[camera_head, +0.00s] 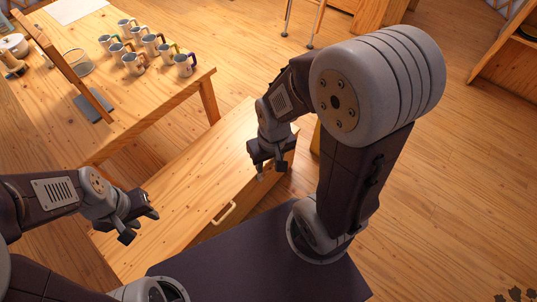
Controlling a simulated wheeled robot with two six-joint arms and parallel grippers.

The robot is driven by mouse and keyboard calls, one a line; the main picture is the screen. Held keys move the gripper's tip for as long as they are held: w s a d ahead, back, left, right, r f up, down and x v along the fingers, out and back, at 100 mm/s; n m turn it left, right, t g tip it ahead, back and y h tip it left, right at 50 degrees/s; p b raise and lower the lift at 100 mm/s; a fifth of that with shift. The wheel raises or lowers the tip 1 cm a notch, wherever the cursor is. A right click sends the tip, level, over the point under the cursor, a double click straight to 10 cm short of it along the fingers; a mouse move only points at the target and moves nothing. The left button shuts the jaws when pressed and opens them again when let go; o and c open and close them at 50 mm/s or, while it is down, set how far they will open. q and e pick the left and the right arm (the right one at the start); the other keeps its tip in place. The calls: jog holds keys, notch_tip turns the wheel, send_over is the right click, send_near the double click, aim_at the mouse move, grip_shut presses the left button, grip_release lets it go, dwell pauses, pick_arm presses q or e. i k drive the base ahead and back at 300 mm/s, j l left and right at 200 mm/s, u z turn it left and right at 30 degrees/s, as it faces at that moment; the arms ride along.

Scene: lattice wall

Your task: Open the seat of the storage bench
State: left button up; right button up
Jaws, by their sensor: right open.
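The storage bench (190,185) is a long, light wooden box running diagonally in front of me. Its flat seat looks closed. A pale bar handle (224,213) is near its front edge, with neither gripper on it. My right gripper (268,170) is open near the bench's far right end, with its fingers pointing down by the front edge. I cannot tell whether it touches the wood. My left gripper (141,225) is open and empty, over the near left part of the bench. My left arm hides part of the bench's near end.
A wooden table (150,95) stands behind the bench, with several mugs (133,63), a wire basket (77,64) and an upright wooden frame (70,70) on it. A stool (303,20) and a shelf unit (505,60) are farther back. The floor at right is clear.

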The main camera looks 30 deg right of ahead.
aim_at(189, 193)
jog(key=k+z, duration=0.25)
jog(key=l+u, duration=0.15)
jog(key=l, duration=0.2)
jog(key=k+l+u, duration=0.15)
jog(key=l, duration=0.25)
jog(key=k+l+u, duration=0.15)
jog(key=l, duration=0.2)
jog(key=i, duration=0.05)
